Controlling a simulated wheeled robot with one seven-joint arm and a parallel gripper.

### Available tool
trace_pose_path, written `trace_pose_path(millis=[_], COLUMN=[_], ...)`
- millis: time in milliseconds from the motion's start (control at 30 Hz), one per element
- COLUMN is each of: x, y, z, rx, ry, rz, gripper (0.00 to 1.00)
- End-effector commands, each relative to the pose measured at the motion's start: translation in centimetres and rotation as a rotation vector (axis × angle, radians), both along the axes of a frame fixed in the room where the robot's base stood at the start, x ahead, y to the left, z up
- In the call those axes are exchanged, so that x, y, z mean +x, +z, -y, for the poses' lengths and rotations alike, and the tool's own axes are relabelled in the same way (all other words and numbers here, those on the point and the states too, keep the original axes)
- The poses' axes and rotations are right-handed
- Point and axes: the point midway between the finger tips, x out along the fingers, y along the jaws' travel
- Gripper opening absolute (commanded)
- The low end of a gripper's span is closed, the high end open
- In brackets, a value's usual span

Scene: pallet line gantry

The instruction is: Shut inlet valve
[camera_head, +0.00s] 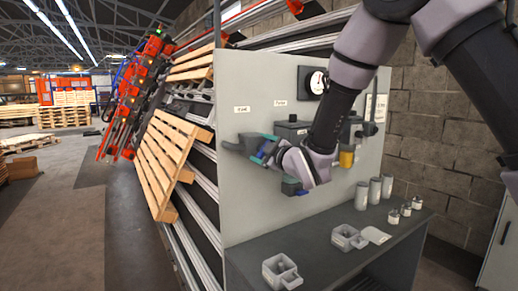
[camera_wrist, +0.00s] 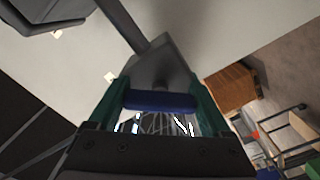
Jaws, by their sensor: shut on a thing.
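The grey panel (camera_head: 243,80) carries small white labels, one of them above the place where my gripper works; its text is too small to read for sure. My gripper (camera_head: 258,150) is at the panel's left part. In the wrist view, a blue bar-like handle (camera_wrist: 160,100) lies across between the green fingers of my gripper (camera_wrist: 160,108), which is shut on it. A dark grey valve part (camera_head: 233,146) sticks out to the left of the fingers. My wrist hides most of the valve in the head view.
A dark bench (camera_head: 325,255) below the panel holds grey open cups (camera_head: 281,271) and several canisters (camera_head: 375,190). A round gauge (camera_head: 318,82) and a yellow fitting (camera_head: 346,158) are on the panel. Wooden pallets (camera_head: 160,165) lean at left; the floor there is partly clear.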

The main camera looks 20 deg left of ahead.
Motion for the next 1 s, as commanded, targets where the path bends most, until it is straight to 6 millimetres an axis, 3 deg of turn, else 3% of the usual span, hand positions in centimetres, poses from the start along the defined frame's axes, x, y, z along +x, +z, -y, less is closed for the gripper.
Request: trace_pose_path(millis=[500, 1000], x=[0.03, 0.01], y=[-0.09, -0.11], z=[0.05, 0.03], rx=[-0.303, -0.448], ry=[-0.001, -0.001], rz=[0.352, 0.521], gripper=[0.27, 0.27])
